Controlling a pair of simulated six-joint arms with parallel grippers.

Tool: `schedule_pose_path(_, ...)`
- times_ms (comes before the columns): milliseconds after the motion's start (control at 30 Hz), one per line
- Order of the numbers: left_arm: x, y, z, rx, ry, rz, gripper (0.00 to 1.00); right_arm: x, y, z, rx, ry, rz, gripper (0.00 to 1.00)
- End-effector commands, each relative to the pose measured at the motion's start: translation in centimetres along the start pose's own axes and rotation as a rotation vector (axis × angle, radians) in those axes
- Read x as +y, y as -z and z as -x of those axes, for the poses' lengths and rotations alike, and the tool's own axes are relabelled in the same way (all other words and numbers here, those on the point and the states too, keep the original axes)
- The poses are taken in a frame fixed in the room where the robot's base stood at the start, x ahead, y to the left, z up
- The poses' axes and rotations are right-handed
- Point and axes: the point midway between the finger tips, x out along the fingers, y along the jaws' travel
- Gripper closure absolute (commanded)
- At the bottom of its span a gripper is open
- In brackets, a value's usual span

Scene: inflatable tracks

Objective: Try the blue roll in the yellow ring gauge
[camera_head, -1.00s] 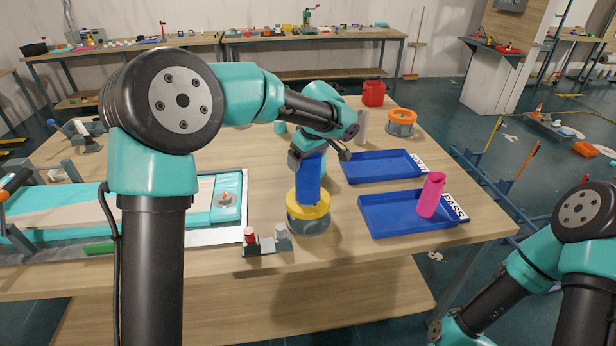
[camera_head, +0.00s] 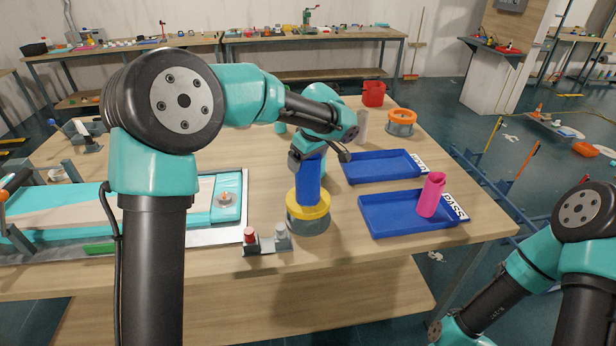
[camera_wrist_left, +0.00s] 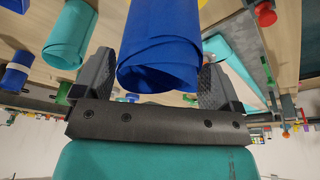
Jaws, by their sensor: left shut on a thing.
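My left gripper (camera_head: 308,160) is shut on the blue roll (camera_head: 309,183) and holds it upright. In the left wrist view the blue roll (camera_wrist_left: 160,55) sits between the two fingers of the left gripper (camera_wrist_left: 160,80), with its coiled end facing the camera. The yellow ring gauge (camera_head: 308,213) stands on a grey round base on the table, directly under the roll. The roll's lower end meets the ring's opening, and the near yellow rim shows below it. How deep it sits in the ring I cannot tell. My right gripper is out of view.
Two blue trays (camera_head: 370,227) lie to the right; the nearer holds a pink roll (camera_head: 431,195). A small stand with a red-topped peg (camera_head: 250,236) is left of the gauge. An orange ring gauge (camera_head: 401,119) and red bin (camera_head: 374,93) stand farther back.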

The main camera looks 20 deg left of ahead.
Motion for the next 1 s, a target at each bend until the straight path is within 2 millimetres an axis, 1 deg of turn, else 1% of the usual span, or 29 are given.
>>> schedule_pose_path(267,0.0,0.1,0.1,0.001,-0.001,0.0,0.62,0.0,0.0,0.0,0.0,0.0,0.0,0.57)
schedule_pose_path(800,0.0,0.3,1.2,0.001,-0.002,0.0,0.62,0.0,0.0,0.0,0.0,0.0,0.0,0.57)
schedule_pose_path(1000,0.0,0.3,1.2,0.001,-0.001,0.0,0.62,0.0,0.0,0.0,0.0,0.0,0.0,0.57)
